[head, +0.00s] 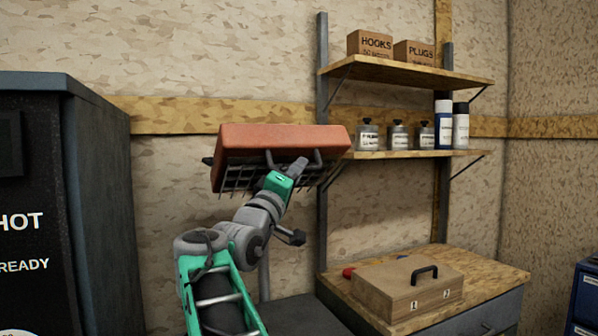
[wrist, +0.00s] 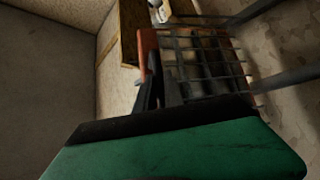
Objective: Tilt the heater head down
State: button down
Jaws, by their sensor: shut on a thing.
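The heater head (head: 282,140) is an orange-red box with a dark wire grille (head: 240,178) on its lower front. It stands on a grey post in front of the wall, its grille facing outward and somewhat downward. A dark handle bar sits at its front edge. My gripper (head: 292,170) is at the front right of the head, shut on the handle, with the grip itself partly hidden by my wrist. In the wrist view, the dark fingers (wrist: 158,92) meet beside the grille (wrist: 205,62) and the orange edge of the heater head (wrist: 147,45).
Wall shelves at right hold cardboard boxes (head: 370,44), several grey canisters (head: 367,136) and spray cans (head: 460,126). A wooden case (head: 408,288) and a red object (head: 348,272) sit on the bench (head: 490,268). A dark cabinet (head: 100,200) stands at left.

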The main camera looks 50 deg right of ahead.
jog(key=c, duration=1.5)
grip_release()
jog(key=shift+w+f, duration=0.1)
jog(key=shift+o, duration=0.2)
jog(key=v, duration=0.7)
jog(key=shift+a+f+b, duration=0.15)
jog(key=shift+a+b, duration=0.2)
jog(key=shift+b, duration=0.05)
